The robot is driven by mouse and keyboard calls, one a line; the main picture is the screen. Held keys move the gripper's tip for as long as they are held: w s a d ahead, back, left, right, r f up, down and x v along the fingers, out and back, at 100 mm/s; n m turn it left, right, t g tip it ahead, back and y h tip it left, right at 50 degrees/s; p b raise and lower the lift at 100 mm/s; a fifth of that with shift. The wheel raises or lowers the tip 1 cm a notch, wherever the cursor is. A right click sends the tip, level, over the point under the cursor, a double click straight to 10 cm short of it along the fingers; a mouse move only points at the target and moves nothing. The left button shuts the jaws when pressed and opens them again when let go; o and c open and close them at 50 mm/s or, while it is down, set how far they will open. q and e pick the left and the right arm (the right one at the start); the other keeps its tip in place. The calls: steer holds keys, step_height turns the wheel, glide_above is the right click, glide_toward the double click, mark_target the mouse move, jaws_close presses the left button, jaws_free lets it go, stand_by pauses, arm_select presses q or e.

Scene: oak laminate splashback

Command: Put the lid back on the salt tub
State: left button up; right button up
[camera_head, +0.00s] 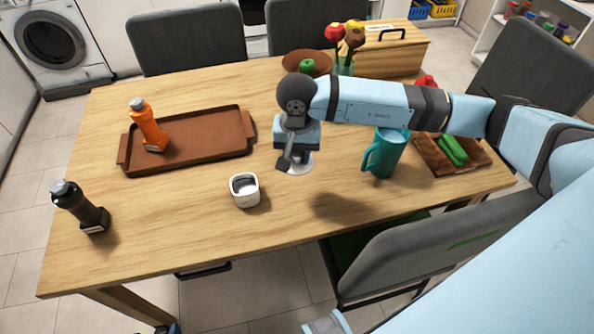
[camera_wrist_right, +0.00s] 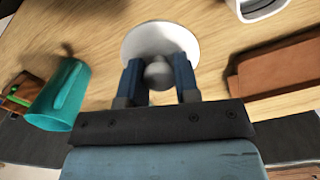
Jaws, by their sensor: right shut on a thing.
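The salt tub (camera_head: 245,198) is a small white rounded-square pot, open on top with a dark inside, near the front middle of the table. Part of it shows at the top right of the wrist view (camera_wrist_right: 262,13). The lid is a white disc (camera_wrist_right: 160,36) with a round grey knob. My right gripper (camera_wrist_right: 158,80) is shut on the knob between its blue fingers. In the head view, the lid (camera_head: 303,166) is right of and behind the tub, apart from it. I cannot tell its exact height over the table.
A teal mug (camera_head: 384,155) stands just right of the lid. A brown tray (camera_head: 205,150) with an orange bottle (camera_head: 147,125) lies at left. A dark bottle (camera_head: 80,206) stands front left. The wood between lid and tub is clear.

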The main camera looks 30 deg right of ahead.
mark_target(297, 152)
step_height(297, 152, up, 7)
steer(key=shift+f, duration=0.2)
steer(key=shift+r, duration=0.4)
steer(key=shift+w+a+r+p, duration=0.2)
steer(key=shift+a+r+p, duration=0.05)
steer(key=shift+p, duration=0.15)
arm_select(q)
step_height(297, 152, up, 12)
steer(key=p, duration=1.3)
arm_select(e)
steer(key=w+a+f, duration=0.2)
steer(key=a+f, duration=0.1)
steer(key=a, duration=0.3)
steer(key=w+a+f, duration=0.3)
steer(key=a+f, duration=0.1)
steer(key=a, duration=0.2)
steer(key=f+b, duration=0.2)
steer(key=f, duration=0.1)
steer(key=f+b, duration=0.2)
steer(key=f, duration=0.1)
steer(key=shift+s+d+f, duration=0.1)
steer(key=shift+d+f, duration=0.05)
steer(key=shift+d, duration=0.05)
arm_select(q)
steer(key=shift+m+t, duration=0.3)
steer(key=shift+m, duration=0.1)
steer(key=f, duration=0.4)
steer(key=shift+s+a+f, duration=0.1)
steer(key=shift+s+a, duration=0.15)
steer(key=shift+s, duration=0.1)
